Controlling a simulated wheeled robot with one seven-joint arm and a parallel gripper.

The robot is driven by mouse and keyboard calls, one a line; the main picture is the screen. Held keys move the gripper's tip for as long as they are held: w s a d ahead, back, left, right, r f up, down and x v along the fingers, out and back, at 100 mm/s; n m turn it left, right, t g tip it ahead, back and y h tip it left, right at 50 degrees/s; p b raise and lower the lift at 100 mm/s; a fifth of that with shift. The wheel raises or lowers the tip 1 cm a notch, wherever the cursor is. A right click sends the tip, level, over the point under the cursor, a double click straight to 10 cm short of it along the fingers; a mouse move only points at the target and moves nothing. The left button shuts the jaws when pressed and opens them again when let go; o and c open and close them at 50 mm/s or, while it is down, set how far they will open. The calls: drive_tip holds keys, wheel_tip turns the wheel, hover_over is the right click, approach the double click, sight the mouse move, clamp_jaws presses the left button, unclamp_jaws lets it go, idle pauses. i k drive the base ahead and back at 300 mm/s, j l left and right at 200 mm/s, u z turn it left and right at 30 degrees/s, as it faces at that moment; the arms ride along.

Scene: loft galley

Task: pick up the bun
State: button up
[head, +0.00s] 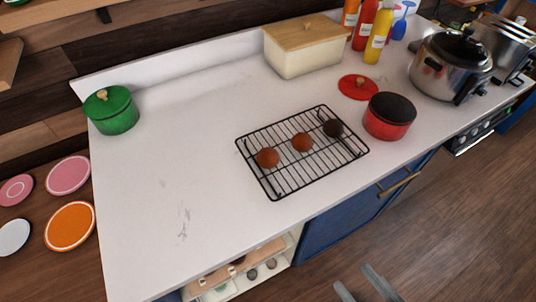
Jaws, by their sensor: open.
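Three small round items sit in a row on a black wire rack (271,186) on the white counter. The left one is a reddish-brown bun (267,158), and a similar brown bun (302,142) is in the middle. The right one is a much darker round item (333,128), perhaps also a bun. My gripper (356,280) shows at the bottom edge, with two grey fingers apart and nothing between them. It is in front of the counter, well away from the rack and the buns.
A red pot (388,118) and its red lid (358,87) are close to the rack's right. A cream bread box (305,55), bottles (378,36) and a steel pot (450,68) stand behind. A green pot (111,110) is far left. The counter's left part is clear.

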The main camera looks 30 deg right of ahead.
sight(267, 157)
drive_tip(key=j+z, duration=0.15)
drive_tip(key=z, duration=0.2)
drive_tip(key=j+z, duration=0.1)
drive_tip(key=z, duration=0.2)
drive_tip(key=j+z, duration=0.2)
drive_tip(key=j, duration=0.35)
drive_tip(key=k+j+z, duration=0.15)
drive_tip(key=j, duration=0.4)
drive_tip(key=k+j+z, duration=0.2)
drive_tip(key=j, duration=0.9)
drive_tip(key=k, duration=0.05)
